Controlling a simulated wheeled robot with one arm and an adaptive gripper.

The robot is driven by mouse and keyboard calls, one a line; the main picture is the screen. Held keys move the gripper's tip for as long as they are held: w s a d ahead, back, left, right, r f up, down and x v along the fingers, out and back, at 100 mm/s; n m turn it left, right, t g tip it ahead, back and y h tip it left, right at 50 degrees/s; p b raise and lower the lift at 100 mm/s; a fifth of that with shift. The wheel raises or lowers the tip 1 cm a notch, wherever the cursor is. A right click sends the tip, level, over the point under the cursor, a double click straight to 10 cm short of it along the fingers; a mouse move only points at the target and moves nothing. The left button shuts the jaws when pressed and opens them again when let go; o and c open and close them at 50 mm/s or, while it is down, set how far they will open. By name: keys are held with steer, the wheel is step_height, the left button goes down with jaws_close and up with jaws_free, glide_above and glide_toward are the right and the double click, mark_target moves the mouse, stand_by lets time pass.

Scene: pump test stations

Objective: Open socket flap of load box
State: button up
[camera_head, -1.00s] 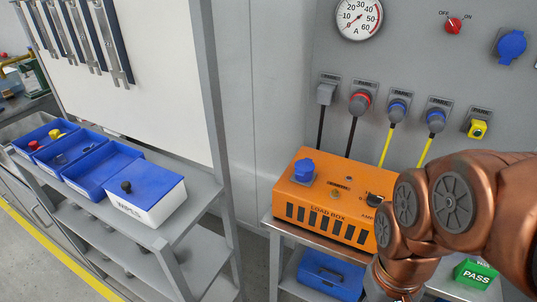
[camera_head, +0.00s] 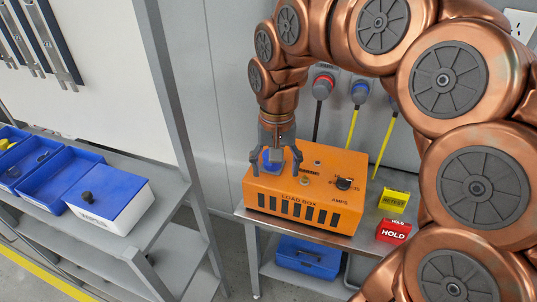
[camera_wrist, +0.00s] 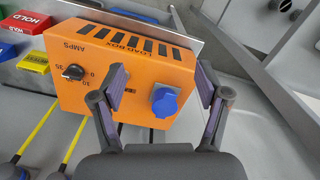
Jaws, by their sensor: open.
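The orange load box (camera_head: 330,195) stands on a grey metal bench in the head view, with its label and black slots on the front. It also shows in the wrist view (camera_wrist: 75,65). Its blue socket flap (camera_wrist: 165,102) looks shut on the top face; in the head view the flap (camera_head: 271,163) is partly hidden by my gripper. My gripper (camera_head: 275,163) is open above that end of the box, its fingers on either side of the flap. In the wrist view the fingers (camera_wrist: 160,85) stand apart, with the flap between them and no clear contact.
A red HOLD block (camera_head: 394,231) and a yellow block (camera_head: 394,201) stand right of the box. A blue case (camera_head: 308,257) sits on the shelf below. A shelf with blue bins (camera_head: 62,180) and a WIPES box (camera_head: 110,208) is at left, beyond a grey post.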

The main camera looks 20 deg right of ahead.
mark_target(268, 164)
steer(key=w+m, duration=0.1)
steer(key=w, duration=0.3)
steer(key=w+d+m, duration=0.1)
steer(key=w, duration=0.2)
steer(key=w+m+p, duration=0.1)
steer(key=w, duration=0.3)
steer(key=shift+w+d+f+m, duration=0.15)
steer(key=shift+w+d+m, duration=0.15)
steer(key=shift+m, duration=0.1)
steer(key=shift+s+f+p, duration=0.1)
steer(key=shift+f+p, duration=1)
steer(key=shift+f, duration=2.75)
jaws_close()
steer(key=shift+d, duration=0.1)
